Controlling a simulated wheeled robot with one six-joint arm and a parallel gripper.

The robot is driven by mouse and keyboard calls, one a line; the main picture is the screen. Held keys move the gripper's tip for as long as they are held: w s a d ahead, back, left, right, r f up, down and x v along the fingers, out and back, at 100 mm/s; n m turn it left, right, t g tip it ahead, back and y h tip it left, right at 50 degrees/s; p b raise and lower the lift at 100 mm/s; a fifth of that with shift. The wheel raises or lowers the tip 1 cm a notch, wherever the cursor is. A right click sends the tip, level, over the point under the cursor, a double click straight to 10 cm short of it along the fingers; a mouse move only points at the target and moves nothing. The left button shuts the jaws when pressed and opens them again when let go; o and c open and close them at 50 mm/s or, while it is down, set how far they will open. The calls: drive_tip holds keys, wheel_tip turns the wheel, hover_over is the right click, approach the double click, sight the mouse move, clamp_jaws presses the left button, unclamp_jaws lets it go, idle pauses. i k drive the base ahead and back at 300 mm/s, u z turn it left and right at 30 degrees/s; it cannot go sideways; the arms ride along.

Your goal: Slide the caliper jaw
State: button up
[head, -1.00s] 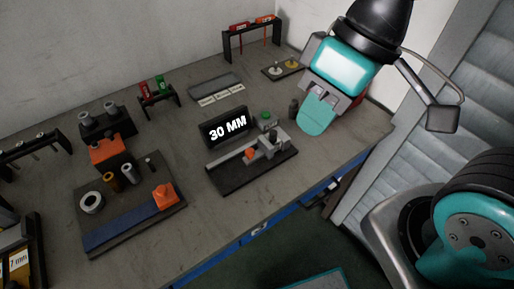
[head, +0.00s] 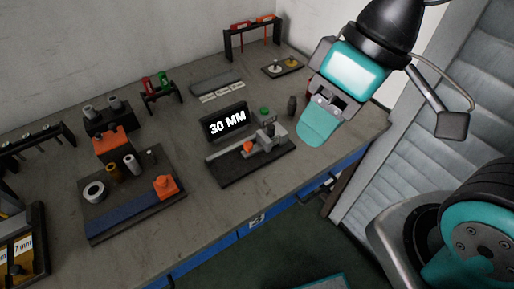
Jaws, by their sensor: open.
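The caliper fixture (head: 227,178) is a dark base with a grey rail on the bench, in the middle of the head view. A grey upright jaw (head: 266,139) stands toward the rail's right part, and a small orange piece (head: 248,146) sits left of it. A black display (head: 225,123) reading "30 MM" stands behind the fixture. My gripper (head: 322,122), with teal and grey parts, is open and empty. In the picture it is to the right of the jaw and apart from it, seemingly above the bench.
A green button (head: 265,112) and a small dark upright object (head: 292,104) are behind the fixture. A tray (head: 130,218) with an orange block and cylinders is at left. A rack (head: 253,33) stands at the back. Bare bench lies in front of the fixture.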

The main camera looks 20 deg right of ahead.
sight(264, 142)
drive_tip(key=k, duration=0.4)
drive_tip(key=z, duration=0.9)
drive_tip(key=i, duration=0.65)
drive_tip(key=u, duration=1)
